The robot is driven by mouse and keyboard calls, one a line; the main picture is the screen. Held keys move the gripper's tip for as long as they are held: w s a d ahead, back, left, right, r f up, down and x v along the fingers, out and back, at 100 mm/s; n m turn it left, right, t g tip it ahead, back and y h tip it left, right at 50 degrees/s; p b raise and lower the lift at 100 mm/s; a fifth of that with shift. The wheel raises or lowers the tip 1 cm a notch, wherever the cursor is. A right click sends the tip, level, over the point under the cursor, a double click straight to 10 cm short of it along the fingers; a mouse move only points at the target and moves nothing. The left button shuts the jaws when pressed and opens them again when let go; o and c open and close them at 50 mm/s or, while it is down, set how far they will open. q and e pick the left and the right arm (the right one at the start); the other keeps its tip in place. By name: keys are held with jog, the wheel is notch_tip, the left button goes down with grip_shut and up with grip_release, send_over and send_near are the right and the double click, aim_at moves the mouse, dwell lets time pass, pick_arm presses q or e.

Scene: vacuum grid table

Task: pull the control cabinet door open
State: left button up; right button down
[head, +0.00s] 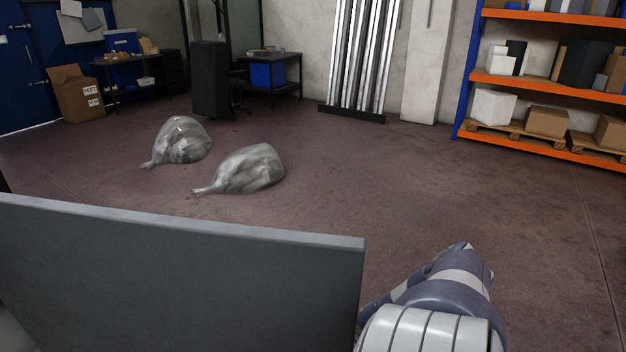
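A flat dark grey panel (190,280) with a lighter top edge fills the lower left of the head view. It looks like part of the control cabinet, but I cannot tell whether it is the door or a side wall. No handle shows on it. My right arm is at the bottom, just right of the panel's right edge, and its gripper is not visible. My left arm and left gripper are not in view.
Two grey plastic bags (243,169) (180,141) lie on the floor beyond the panel. An orange and blue shelf rack (548,80) stands at the back right. Benches (272,82) and a cardboard box (77,95) are at the back left. The middle and right floor is clear.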

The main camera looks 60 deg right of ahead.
jog(key=shift+s+d+f, duration=0.2)
jog(key=shift+d, duration=0.05)
jog(key=c, duration=1.7)
grip_release()
jog(key=shift+s, duration=0.1)
jog(key=shift+o, duration=0.2)
jog(key=shift+r, duration=0.1)
jog(key=d, duration=1.2)
